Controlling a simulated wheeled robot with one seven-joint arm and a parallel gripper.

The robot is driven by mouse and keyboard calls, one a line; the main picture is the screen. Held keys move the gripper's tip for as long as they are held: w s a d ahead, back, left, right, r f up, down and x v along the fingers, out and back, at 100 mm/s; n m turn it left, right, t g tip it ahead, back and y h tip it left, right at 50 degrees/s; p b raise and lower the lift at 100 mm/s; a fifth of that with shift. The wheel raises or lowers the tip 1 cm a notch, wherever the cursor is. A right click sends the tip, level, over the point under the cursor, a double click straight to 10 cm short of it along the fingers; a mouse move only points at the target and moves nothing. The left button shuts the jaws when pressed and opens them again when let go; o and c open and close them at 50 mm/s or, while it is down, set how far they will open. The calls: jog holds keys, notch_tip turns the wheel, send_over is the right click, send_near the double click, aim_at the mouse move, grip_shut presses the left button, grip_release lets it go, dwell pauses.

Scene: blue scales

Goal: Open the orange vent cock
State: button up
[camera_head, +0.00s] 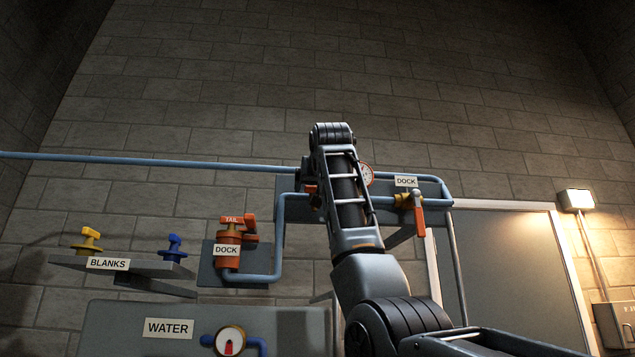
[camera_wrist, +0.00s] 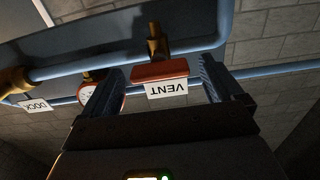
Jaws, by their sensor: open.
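The orange vent cock (camera_wrist: 160,70) shows in the wrist view, with a white VENT label upside down on its near side and a brass stem above it leading to the blue pipe. Its handle lies crosswise in the picture. My gripper (camera_wrist: 161,65) is open, one dark finger left of the handle and one right. The handle appears between the fingers; contact cannot be told. In the head view my arm hides most of this spot; a small orange-red piece (camera_head: 311,188) shows at the arm's left edge.
A round gauge (camera_head: 367,175) sits just behind my arm. A DOCK valve with an orange lever (camera_head: 419,219) hangs right of it. An orange TAIL/DOCK unit (camera_head: 229,247) stands left. Blue pipes (camera_head: 150,160) run along the wall. A BLANKS shelf (camera_head: 150,268) is far left.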

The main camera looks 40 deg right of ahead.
jog(key=shift+w+d, duration=0.1)
jog(key=shift+w, duration=0.05)
jog(key=shift+c, duration=0.3)
jog(key=c, duration=1)
jog(key=shift+f+n, duration=0.15)
jog(key=shift+n, duration=8.85)
jog(key=shift+w, duration=0.1)
